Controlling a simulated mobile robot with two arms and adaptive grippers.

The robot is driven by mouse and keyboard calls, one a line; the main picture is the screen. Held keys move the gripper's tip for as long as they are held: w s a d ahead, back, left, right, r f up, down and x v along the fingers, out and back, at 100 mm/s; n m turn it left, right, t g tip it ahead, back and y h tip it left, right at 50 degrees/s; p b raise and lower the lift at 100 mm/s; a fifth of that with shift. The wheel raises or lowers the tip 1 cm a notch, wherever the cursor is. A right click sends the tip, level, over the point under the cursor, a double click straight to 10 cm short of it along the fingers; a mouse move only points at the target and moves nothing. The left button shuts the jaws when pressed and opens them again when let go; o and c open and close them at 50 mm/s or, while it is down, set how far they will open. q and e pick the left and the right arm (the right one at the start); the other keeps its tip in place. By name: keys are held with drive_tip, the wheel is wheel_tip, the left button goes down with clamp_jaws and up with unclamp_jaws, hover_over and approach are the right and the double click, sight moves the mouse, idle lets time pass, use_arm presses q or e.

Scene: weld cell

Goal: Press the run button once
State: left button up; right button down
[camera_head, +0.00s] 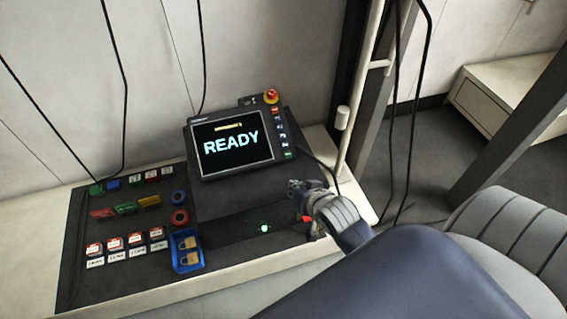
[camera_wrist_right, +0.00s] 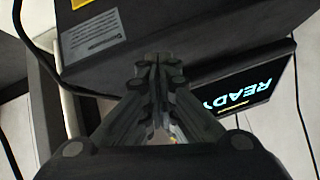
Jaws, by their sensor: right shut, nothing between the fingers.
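A black control strip (camera_head: 232,224) lies in front of the pendant in the head view. It carries a green lit button (camera_head: 265,228) and a red part (camera_head: 306,218) at its right end. I cannot read a label that says which one is the run button. My right gripper (camera_head: 294,190) is above the strip's right end, to the right of and behind the green button, and not seen touching it. In the wrist view its fingers (camera_wrist_right: 156,62) are together and empty, near the pendant's dark housing. My left gripper is not in view.
The pendant screen (camera_head: 232,144) reads READY; a red knob (camera_head: 271,96) and small keys are at its right. A blue tray (camera_head: 186,262) with padlocks and several tags lie left. A pipe (camera_head: 360,90) and hanging cables stand right of the pendant.

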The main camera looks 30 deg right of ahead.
sight(288, 154)
use_arm(q)
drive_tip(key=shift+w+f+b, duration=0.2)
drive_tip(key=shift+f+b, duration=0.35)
drive_tip(key=shift+b, duration=0.45)
use_arm(e)
drive_tip(key=w+d+r+m+t, duration=0.2)
drive_tip(key=r, duration=0.4)
drive_tip(key=w+d+r+m+t+h, duration=0.1)
drive_tip(key=w+d+r+m+t, duration=0.1)
drive_tip(key=r, duration=0.4)
drive_tip(key=shift+w+d+r+m+t, duration=0.3)
drive_tip(key=shift+w+m, duration=0.2)
drive_tip(key=shift+w, duration=0.2)
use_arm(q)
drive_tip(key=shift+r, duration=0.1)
use_arm(e)
drive_tip(key=shift+a+f, duration=0.1)
drive_tip(key=shift+f, duration=0.05)
